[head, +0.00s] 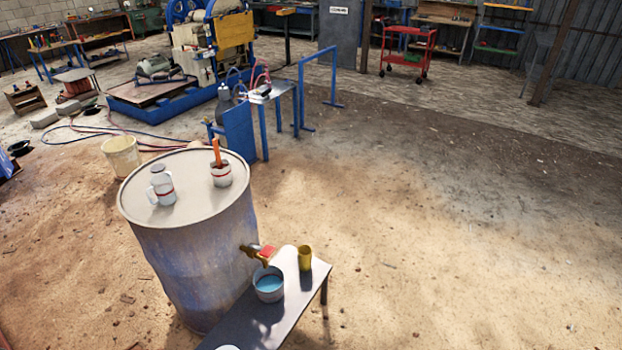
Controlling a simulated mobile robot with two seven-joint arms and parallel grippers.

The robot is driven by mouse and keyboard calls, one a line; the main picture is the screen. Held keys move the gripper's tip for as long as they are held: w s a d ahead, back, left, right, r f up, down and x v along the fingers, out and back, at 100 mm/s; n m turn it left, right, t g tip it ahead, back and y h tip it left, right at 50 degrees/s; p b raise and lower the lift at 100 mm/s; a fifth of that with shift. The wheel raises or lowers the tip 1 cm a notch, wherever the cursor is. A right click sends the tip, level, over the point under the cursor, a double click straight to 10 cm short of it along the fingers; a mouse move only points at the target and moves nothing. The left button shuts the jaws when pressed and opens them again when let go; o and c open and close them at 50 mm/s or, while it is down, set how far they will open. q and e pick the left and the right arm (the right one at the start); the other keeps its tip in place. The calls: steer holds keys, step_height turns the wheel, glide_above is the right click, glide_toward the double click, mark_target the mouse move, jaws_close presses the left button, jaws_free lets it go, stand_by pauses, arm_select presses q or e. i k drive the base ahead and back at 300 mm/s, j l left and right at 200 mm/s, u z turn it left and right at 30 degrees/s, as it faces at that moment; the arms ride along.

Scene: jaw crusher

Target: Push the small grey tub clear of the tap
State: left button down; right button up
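The small grey tub (268,284) stands upright on a narrow grey bench (262,325) and holds blue liquid. The tap (258,251), brass with a red handle, sticks out from the side of a large grey drum (196,262). Its spout is directly above or just behind the tub's back rim; I cannot tell whether they touch. A yellow cup (305,258) stands on the bench to the right of the tub, apart from it. Neither of my grippers is in view.
On the drum lid stand a white jug (161,187) and a pale pot with an orange-handled tool (221,173). A white round thing (228,347) is cut off at the bottom edge. A cream bucket (122,156) stands behind the drum. The dirt floor at right is clear.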

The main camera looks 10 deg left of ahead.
mark_target(270, 282)
steer(key=i+l+u, duration=0.45)
steer(key=i, duration=0.45)
steer(key=i+l+u, duration=0.4)
steer(key=i+l, duration=0.35)
steer(key=i+l+u, duration=0.45)
steer(key=i+l, duration=0.35)
steer(key=l, duration=0.2)
